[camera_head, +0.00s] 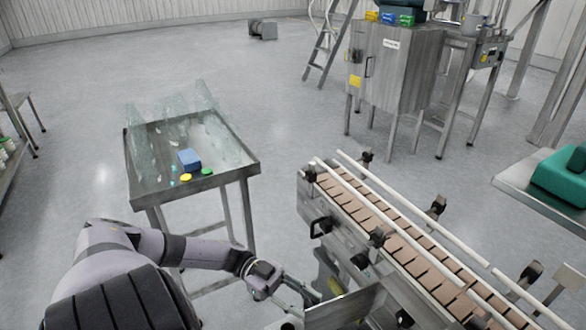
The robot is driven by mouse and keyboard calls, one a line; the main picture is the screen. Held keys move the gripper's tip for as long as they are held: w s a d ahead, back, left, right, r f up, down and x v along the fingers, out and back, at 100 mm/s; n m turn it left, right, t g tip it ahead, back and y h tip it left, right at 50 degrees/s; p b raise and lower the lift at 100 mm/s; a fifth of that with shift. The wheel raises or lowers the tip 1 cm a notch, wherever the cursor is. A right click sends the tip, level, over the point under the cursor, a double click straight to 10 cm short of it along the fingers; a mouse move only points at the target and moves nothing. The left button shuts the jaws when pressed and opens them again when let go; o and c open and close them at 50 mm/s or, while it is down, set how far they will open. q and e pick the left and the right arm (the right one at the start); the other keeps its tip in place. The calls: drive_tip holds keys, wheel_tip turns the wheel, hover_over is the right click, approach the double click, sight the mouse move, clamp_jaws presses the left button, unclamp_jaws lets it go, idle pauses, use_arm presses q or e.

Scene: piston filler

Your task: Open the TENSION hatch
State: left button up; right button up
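The conveyor (420,255) with brown slats stands at the lower right. On its near side, a grey metal panel (345,308) juts out toward me at the bottom edge, and a dark gap shows beside it. It may be the TENSION hatch, but I can read no label. My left gripper (308,297) is at the panel's left edge, low beside the conveyor. Its fingers are small and partly lost against the dark metal, so I cannot tell whether they touch the panel. My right gripper is not in view.
A metal table (160,185) with clear bags, a blue box (189,160) and small coloured caps stands left of the conveyor. Black handles and clamp knobs (321,227) stick out from the conveyor's side. Open floor lies behind, before a steel cabinet (388,70).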

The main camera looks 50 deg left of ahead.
use_arm(q)
drive_tip(key=v, duration=1.1)
drive_tip(key=shift+a, duration=0.3)
drive_tip(key=shift+s+f, duration=0.1)
